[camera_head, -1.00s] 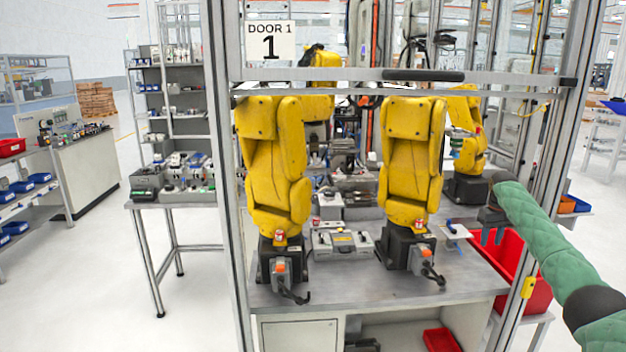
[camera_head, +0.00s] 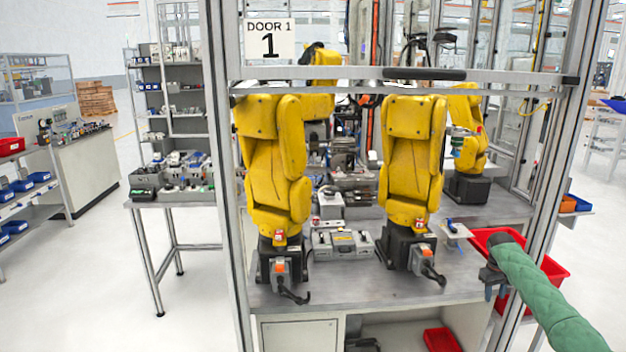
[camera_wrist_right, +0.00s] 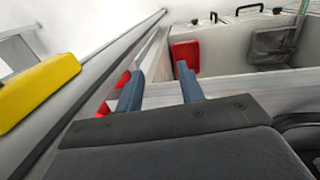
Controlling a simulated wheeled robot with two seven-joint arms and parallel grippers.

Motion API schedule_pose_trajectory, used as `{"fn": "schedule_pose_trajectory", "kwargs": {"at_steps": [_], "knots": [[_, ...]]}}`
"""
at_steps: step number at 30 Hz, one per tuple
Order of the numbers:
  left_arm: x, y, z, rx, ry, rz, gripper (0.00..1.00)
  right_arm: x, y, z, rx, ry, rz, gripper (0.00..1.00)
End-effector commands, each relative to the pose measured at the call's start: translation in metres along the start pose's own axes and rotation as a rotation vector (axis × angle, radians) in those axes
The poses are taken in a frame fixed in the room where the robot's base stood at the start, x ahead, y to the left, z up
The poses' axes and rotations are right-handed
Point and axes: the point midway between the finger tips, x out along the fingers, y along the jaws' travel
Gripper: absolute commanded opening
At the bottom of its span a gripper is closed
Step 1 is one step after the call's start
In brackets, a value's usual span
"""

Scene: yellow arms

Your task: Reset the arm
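My right arm, in a green sleeve (camera_head: 540,295), comes in from the lower right in the head view. My right gripper (camera_head: 495,292) is beside the right post of the cell frame, in front of the red bin. The right wrist view shows its two blue fingers (camera_wrist_right: 158,82) spread apart with nothing between them. My left arm and gripper are not in view. Two yellow robot arms, a left one (camera_head: 275,165) and a right one (camera_head: 412,150), stand on the grey worktable (camera_head: 375,290) behind the frame.
The metal frame post (camera_head: 548,195) and crossbar (camera_head: 350,76) stand close to my right arm. A large red bin (camera_head: 555,272) is behind the gripper. A small red tray (camera_head: 440,340) is under the table.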

Motion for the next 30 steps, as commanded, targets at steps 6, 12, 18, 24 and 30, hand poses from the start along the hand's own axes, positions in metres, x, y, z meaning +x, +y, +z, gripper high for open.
{"fn": "schedule_pose_trajectory", "kwargs": {"at_steps": [6,12,18,24,30], "knots": [[0.001,0.000,0.001,0.000,-0.002,0.000,0.44,0.086,-0.022,0.041,-0.024,-0.007,0.050,0.38],[0.001,0.000,0.000,0.000,-0.001,0.000,0.44,0.156,-0.040,0.085,-0.051,-0.005,0.093,0.38],[0.000,0.000,-0.001,0.000,0.000,0.000,0.44,0.220,-0.059,0.136,-0.079,0.000,0.132,0.38],[0.000,0.000,-0.002,0.000,0.001,0.000,0.44,0.276,-0.077,0.192,-0.111,0.009,0.166,0.38],[0.000,0.000,-0.002,0.000,0.002,0.000,0.44,0.323,-0.095,0.254,-0.144,0.021,0.195,0.38]]}}
